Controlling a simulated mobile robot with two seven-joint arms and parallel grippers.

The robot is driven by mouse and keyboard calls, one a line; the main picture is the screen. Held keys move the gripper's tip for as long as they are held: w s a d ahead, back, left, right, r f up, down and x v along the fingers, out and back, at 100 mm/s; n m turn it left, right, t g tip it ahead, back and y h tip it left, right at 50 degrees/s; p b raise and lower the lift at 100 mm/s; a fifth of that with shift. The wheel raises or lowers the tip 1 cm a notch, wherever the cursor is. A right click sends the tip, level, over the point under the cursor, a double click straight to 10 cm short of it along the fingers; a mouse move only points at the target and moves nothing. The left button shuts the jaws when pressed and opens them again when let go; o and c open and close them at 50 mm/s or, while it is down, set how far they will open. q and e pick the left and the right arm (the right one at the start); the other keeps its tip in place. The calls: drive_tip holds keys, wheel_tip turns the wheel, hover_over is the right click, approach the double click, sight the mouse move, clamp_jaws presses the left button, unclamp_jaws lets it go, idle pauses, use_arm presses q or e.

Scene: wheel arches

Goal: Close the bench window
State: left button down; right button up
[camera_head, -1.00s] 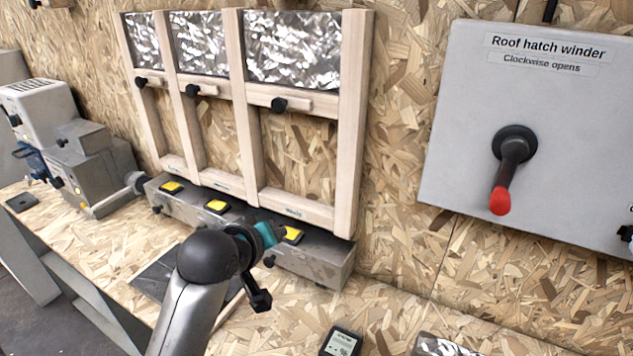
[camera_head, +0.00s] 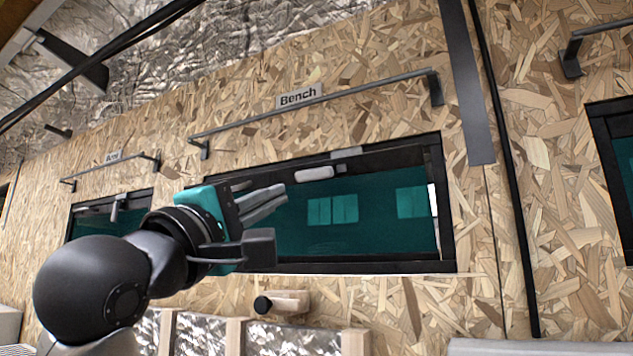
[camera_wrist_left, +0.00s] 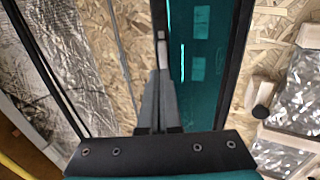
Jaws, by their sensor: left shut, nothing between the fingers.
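The bench window (camera_head: 375,215) is a wide black-framed pane of teal glass below the "Bench" label (camera_head: 299,96). A pale handle (camera_head: 314,173) sits at its upper edge, near a small grey piece. A thin bright strip shows at the pane's right edge; I cannot tell how far the pane stands from its frame. My left gripper (camera_head: 284,196) is shut and empty, in front of the window's left part, its tips left of and slightly below the handle. In the left wrist view the fingers (camera_wrist_left: 160,75) point at the pale handle (camera_wrist_left: 162,52). I cannot tell whether they touch. The glass (camera_wrist_left: 200,60) also shows there.
A grey rail (camera_head: 320,105) runs above the window. Another teal window (camera_head: 90,218) is at the left, partly behind my arm, and one (camera_head: 622,170) is at the right edge. A wooden piece with a black knob (camera_head: 280,303) is below.

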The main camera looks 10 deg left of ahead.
sight(324, 171)
use_arm(q)
drive_tip(key=p+x, duration=0.4)
drive_tip(key=x, duration=0.9)
drive_tip(key=shift+w+d+r, duration=0.1)
drive_tip(key=shift+w+r, duration=0.1)
drive_tip(key=shift+w, duration=0.15)
use_arm(e)
wheel_tip(324, 171, up, 4)
drive_tip(key=shift+r, duration=0.2)
